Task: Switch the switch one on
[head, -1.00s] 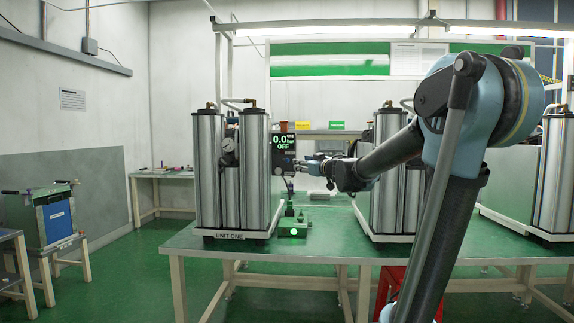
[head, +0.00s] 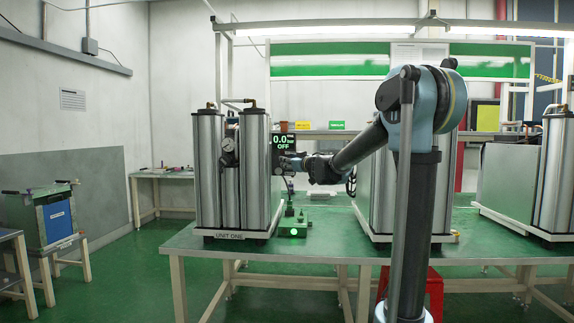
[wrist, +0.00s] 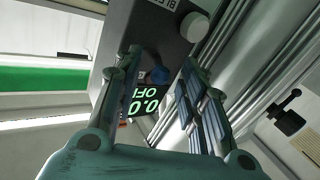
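Unit one (head: 206,170), labelled UNIT ONE, is a set of tall grey metal columns on a base at the left of the table. Its dark control box (head: 284,143) on the right side reads 0.0 and OFF in green. In the wrist view that display (wrist: 150,101) shows rotated, with a small dark blue knob (wrist: 158,74) beside it, likely the switch. My gripper (wrist: 160,62) is open, its fingers on either side of the knob in this view. In the head view my gripper (head: 288,163) is at the box's lower right; contact cannot be told.
A green block with a lit green lamp (head: 294,231) sits on the green table (head: 330,243) below the box. A pale round knob (wrist: 194,27) is on the box. A second column unit (head: 366,190) stands to the right, behind my arm.

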